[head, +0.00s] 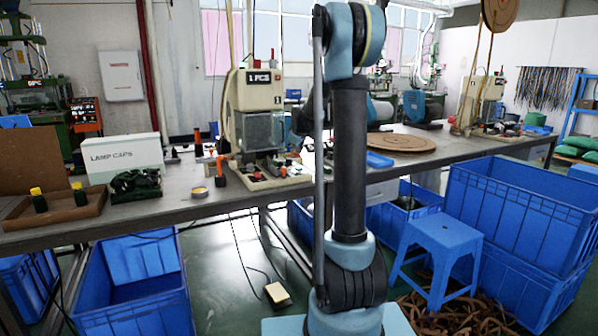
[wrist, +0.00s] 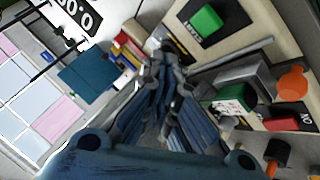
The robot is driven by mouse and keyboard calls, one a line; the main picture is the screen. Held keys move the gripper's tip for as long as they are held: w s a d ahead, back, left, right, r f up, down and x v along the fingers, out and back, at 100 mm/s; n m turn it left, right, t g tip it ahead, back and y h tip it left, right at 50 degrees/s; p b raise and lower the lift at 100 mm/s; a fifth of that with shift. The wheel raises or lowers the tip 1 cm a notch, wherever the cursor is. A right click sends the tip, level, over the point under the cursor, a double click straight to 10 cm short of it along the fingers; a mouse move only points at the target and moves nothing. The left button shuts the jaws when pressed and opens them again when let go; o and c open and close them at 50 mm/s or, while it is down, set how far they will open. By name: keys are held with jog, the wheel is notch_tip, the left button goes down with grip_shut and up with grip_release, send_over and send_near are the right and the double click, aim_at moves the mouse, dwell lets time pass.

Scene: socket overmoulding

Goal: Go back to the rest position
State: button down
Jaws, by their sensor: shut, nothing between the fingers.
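My arm stands upright in the middle of the head view, in front of the workbench. My gripper (wrist: 167,72) shows in the wrist view, with its fingers together and nothing between them. In the head view the gripper is hidden or too unclear to make out. In the wrist view the gripper points toward the machine's panel, where a green button (wrist: 206,20) and a red button (wrist: 279,123) show beside it. I cannot tell how far the fingertips are from the panel.
The workbench (head: 200,212) crosses the view, bearing a press machine (head: 254,92), a LAMP CAPS box (head: 122,156), a brown tray (head: 62,214) and a round brown disc (head: 400,143). A blue stool (head: 438,240) and blue crates (head: 520,215) stand at right. A pedal (head: 278,294) lies on the floor.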

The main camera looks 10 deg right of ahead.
jog(key=s+d+f+m+g, duration=0.1)
jog(key=s+m+g, duration=0.1)
jog(key=s, duration=1.4)
jog(key=s+f+m+g, duration=0.2)
jog(key=s+m, duration=0.1)
jog(key=s, duration=1.3)
jog(key=s+f+m+g, duration=0.1)
jog(key=s+f, duration=0.5)
jog(key=s, duration=0.6)
jog(key=s+f+m+g, duration=0.2)
jog(key=s+f, duration=0.4)
jog(key=s, duration=0.6)
jog(key=shift+s+d+m, duration=0.15)
jog(key=shift+s+m, duration=0.1)
jog(key=shift+m, duration=0.15)
jog(key=shift+f, duration=0.1)
jog(key=shift+w+f, duration=0.2)
jog(key=shift+w, duration=0.25)
